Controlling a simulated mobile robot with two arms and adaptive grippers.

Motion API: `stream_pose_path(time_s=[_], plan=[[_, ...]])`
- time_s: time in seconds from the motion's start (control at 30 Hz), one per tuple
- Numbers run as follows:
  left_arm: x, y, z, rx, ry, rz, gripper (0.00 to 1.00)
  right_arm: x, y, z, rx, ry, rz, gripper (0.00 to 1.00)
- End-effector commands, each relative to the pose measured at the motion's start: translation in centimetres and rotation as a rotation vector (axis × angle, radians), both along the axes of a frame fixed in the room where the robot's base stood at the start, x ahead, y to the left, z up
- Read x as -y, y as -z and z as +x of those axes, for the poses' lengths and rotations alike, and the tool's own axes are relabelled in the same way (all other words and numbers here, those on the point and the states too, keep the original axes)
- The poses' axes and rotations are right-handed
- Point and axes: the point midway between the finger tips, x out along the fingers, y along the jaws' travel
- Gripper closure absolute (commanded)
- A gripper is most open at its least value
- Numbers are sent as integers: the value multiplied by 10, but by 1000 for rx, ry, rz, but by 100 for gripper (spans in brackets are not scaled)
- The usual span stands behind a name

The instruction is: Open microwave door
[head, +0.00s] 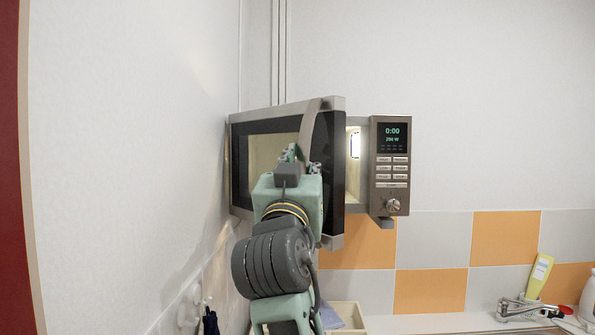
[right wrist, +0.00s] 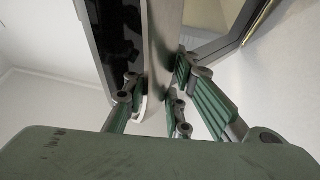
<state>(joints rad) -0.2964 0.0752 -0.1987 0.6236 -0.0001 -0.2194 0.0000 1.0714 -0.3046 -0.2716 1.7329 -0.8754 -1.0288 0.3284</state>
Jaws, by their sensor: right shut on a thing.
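The microwave (head: 389,160) hangs high at the wall corner, with its control panel and a round knob on the right. Its dark-windowed door (head: 330,175) stands partly open, hinged at the left, and a lit interior shows in the gap beside the panel. My right gripper (head: 299,156) is in front of the door, shut on the curved metal door handle (head: 312,118). In the right wrist view the fingers (right wrist: 158,88) sit on both sides of the handle (right wrist: 160,50). My arm hides part of the door. My left gripper is not in view.
A white wall (head: 130,130) stands close on the left, with hooks (head: 190,305) low on it. Below the microwave are orange and white tiles (head: 430,290), a faucet (head: 525,305), a yellow tube (head: 539,275) and a pale box (head: 347,318). The space right of the panel is free.

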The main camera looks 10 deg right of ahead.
Motion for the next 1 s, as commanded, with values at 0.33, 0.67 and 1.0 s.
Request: stream_pose_path(time_s=[0.33,0.67,1.0], plan=[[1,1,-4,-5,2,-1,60,4,0,-1,2,6,5,74],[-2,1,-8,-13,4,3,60,1,0,0,1,2,2,59],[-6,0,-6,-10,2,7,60,1,-23,-1,3,2,3,59]])
